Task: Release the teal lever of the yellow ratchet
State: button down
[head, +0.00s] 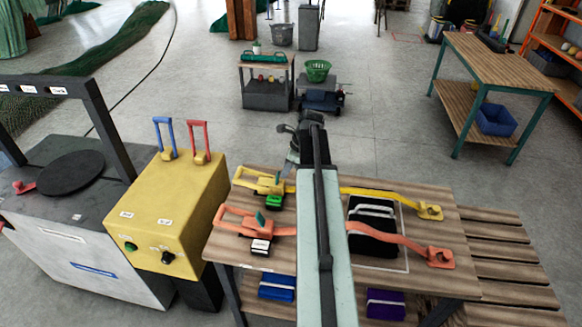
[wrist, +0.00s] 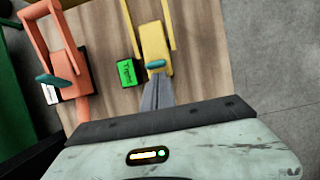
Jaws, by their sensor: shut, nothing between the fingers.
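The yellow ratchet (head: 258,183) lies on the wooden bench, near its far left corner. In the wrist view its yellow body (wrist: 154,45) is at top centre, with its teal lever (wrist: 155,64) at the near end. My gripper (wrist: 158,80) is shut and empty. Its tips are right at the teal lever in the wrist view; I cannot tell whether they touch it. In the head view my gripper (head: 291,168) is just right of the yellow ratchet, and my arm hides part of the bench behind it.
An orange ratchet (head: 248,222) with its own teal lever (wrist: 50,78) lies nearer. A green tag (wrist: 126,72) is left of the yellow ratchet. Yellow and orange straps cross a black case (head: 368,240) to the right. A yellow control box (head: 180,205) stands left of the bench.

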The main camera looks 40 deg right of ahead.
aim_at(278, 173)
jog(key=shift+w+a+r+g+h+p, duration=0.4)
jog(key=shift+w+r+g+h+p, duration=0.1)
jog(key=shift+w+g, duration=0.2)
jog(key=shift+w+a+f+g+h, duration=0.1)
jog(key=shift+w+a+g+h, duration=0.2)
jog(key=shift+w+a+g, duration=0.2)
jog(key=shift+s, duration=0.1)
jog(key=shift+r+p, duration=0.85)
jog(key=shift+p, duration=0.15)
jog(key=shift+d, duration=0.1)
